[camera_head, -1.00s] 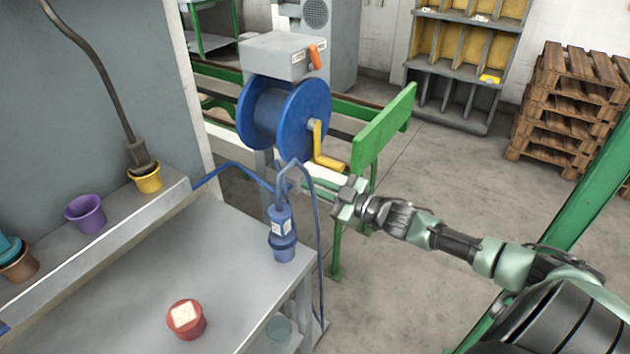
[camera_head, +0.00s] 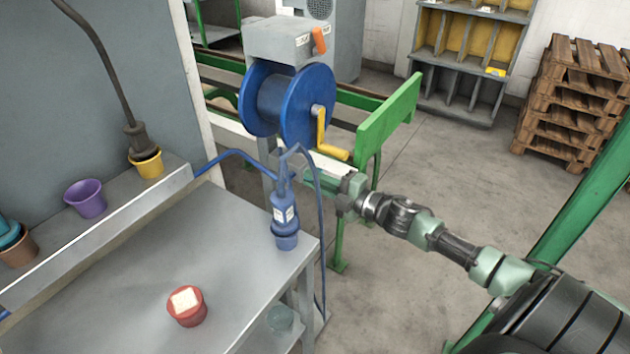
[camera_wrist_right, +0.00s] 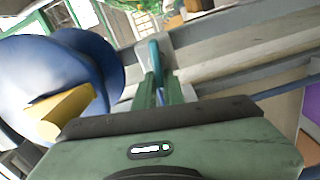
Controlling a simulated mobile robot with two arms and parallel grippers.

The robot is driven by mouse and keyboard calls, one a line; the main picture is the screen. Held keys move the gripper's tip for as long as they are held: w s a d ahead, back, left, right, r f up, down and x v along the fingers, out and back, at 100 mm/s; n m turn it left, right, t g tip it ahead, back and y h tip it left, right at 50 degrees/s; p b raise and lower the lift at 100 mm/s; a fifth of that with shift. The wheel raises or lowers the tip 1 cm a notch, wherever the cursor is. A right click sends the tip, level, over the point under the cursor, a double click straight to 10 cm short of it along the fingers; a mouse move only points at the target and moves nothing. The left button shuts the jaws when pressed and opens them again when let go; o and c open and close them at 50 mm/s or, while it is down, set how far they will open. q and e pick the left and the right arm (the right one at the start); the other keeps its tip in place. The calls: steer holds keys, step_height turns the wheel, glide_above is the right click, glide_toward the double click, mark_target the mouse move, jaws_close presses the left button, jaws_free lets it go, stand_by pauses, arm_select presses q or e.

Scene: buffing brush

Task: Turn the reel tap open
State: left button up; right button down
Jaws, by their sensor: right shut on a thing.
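My right gripper (camera_head: 310,178) reaches in from the right, below the blue hose reel (camera_head: 290,103) and near its grey post. In the right wrist view, its two green fingers (camera_wrist_right: 161,88) are shut on a slim teal-blue lever (camera_wrist_right: 155,57), which I take for the reel tap. The lever stands against a grey bracket or post. In the head view the lever is hidden behind the blue hose and bottle. I cannot tell how far it is turned. My left gripper is out of view.
The reel's yellow crank (camera_head: 325,135) hangs just above my right gripper. A green frame (camera_head: 390,115) stands behind my wrist.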

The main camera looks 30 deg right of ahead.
steer(key=shift+f+n+b, duration=0.3)
steer(key=shift+n, duration=0.7)
steer(key=c, duration=1.5)
jaws_free()
steer(key=v, duration=0.8)
steer(key=shift+b, duration=0.35)
steer(key=shift+w, duration=0.1)
